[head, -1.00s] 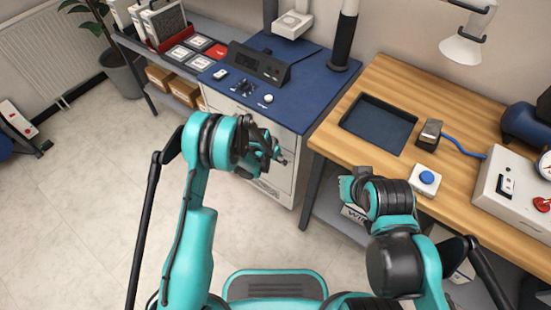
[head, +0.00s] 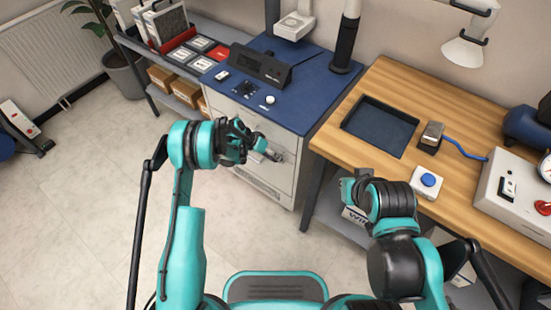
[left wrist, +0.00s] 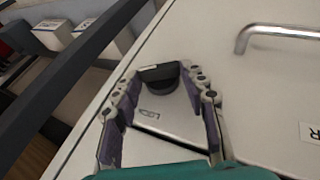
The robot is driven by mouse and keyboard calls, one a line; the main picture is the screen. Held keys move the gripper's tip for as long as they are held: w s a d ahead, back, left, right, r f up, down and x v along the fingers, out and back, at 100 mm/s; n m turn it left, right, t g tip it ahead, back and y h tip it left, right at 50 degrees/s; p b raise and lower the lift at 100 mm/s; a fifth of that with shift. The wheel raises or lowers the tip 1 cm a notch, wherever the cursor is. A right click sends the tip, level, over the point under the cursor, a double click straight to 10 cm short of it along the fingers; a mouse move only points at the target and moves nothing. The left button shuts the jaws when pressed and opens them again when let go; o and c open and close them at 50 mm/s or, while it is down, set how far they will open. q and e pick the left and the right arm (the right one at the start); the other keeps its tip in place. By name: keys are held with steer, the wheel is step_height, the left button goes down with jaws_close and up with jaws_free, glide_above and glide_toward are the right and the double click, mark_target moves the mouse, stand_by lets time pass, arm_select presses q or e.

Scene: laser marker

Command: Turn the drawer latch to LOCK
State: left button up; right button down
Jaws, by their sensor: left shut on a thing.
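The drawer latch, a dark knob (left wrist: 162,76) on a grey plate (left wrist: 165,118), shows in the left wrist view on the white drawer front. Only part of the plate's lettering is visible. My left gripper (left wrist: 162,88) has its fingers on both sides of the knob and is shut on it. In the head view, my left gripper (head: 262,147) is at the front of the white drawer cabinet (head: 282,184) and hides the latch. My right gripper (head: 352,182) is beside the wooden bench's front edge; its fingers are too unclear to tell their state.
A metal drawer handle (left wrist: 280,32) is right of the latch. The cabinet's blue top (head: 300,108) carries a black device (head: 260,66). The wooden bench (head: 400,95) at right holds a dark tray (head: 380,125) and a blue button (head: 428,180).

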arm_select(q)
steer(key=o, duration=1.2)
steer(key=shift+c, duration=0.2)
steer(key=v, duration=1.2)
steer(key=shift+w, duration=0.1)
